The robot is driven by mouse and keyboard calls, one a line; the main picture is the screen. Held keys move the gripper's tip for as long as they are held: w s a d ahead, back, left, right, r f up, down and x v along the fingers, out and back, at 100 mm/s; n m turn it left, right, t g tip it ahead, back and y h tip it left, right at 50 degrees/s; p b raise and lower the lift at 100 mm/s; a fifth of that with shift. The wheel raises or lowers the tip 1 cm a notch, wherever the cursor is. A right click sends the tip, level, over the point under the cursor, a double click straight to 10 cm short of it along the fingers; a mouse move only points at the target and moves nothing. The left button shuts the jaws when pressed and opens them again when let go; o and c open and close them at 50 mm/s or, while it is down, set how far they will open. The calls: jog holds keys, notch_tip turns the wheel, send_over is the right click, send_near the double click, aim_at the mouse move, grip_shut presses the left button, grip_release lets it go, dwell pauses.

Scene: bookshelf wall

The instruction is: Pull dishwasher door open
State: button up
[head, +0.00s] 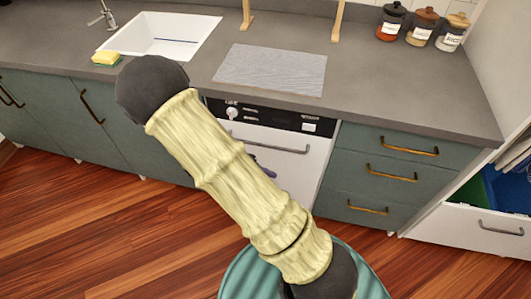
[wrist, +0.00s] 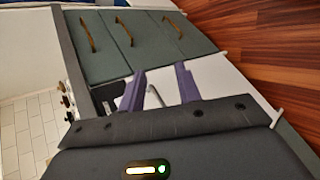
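The dishwasher (head: 318,152) is under the counter, with a white front, a black control panel (head: 290,118) and a grey bar handle (head: 285,149). Its door looks closed, flush with the drawers beside it. In the head view my arm covers part of the door, and only a bit of purple finger shows beside it. In the wrist view, my gripper (wrist: 160,76) is open, its two purple fingers apart in front of the white door (wrist: 228,82). The handle (wrist: 156,96) shows in the gap between the fingers. I cannot tell whether either finger touches it.
Green drawers (head: 390,170) with brass handles stand right of the dishwasher, and green cabinets (head: 100,120) to the left. The counter holds a sink (head: 170,34), sponge (head: 106,58), grey mat (head: 270,70) and jars (head: 421,27). The wooden floor (head: 130,240) in front is clear.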

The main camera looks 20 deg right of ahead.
aim_at(265, 146)
jog(key=w+a+f+n+t+h+b, duration=0.4)
jog(key=w+a+f+t+h+b, duration=0.2)
jog(key=w+f+t, duration=0.4)
notch_tip(265, 146, down, 3)
jog(key=t+h+b, duration=0.1)
jog(key=t+b, duration=0.1)
jog(key=t, duration=0.1)
jog(key=shift+a+f+n, duration=0.2)
jog(key=shift+n, duration=0.2)
jog(key=x, duration=1.7)
jog(key=shift+w+d+b, duration=0.2)
jog(key=shift+w+b, duration=0.05)
jog(key=shift+b, duration=0.15)
jog(key=shift+c, duration=0.2)
jog(key=shift+f, duration=0.1)
grip_shut()
